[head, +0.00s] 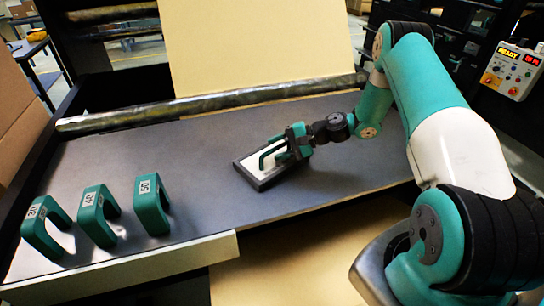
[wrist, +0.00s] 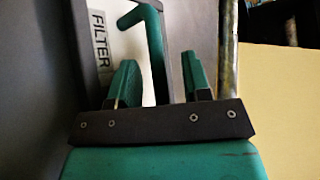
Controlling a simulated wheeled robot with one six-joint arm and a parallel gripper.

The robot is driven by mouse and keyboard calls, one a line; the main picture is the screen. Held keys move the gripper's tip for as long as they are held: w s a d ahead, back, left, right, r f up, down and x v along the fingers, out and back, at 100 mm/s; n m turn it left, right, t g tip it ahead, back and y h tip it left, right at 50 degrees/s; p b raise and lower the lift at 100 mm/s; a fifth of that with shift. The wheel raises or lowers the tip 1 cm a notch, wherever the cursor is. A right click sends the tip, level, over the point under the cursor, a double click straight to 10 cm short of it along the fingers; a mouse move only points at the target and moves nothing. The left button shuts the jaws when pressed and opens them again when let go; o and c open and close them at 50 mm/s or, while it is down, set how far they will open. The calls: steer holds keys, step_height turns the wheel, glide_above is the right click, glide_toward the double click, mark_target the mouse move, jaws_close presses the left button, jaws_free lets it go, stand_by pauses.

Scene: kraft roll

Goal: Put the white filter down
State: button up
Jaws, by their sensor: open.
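The white filter (head: 254,163) is a flat white panel in a dark frame with a green handle (head: 270,152). It appears to lie on the grey table, right of its middle. In the wrist view the filter's white face (wrist: 104,47) carries the label FILTER, and part of its frame is out of view. My gripper (head: 291,141) is at the handle. In the wrist view its two green fingers (wrist: 158,80) are apart, with the green handle bar (wrist: 154,50) reaching between them. A gap shows between the bar and the right finger.
Three green handle-shaped blocks marked 30 (head: 38,235), 40 (head: 97,222) and 50 (head: 150,208) stand at the left of the grey table (head: 200,160). A metal roller (head: 210,104) and a kraft paper sheet (head: 255,45) are behind. Table between blocks and filter is clear.

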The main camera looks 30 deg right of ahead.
steer(key=shift+w+a+f, duration=0.1)
steer(key=shift+a, duration=0.05)
jaws_close()
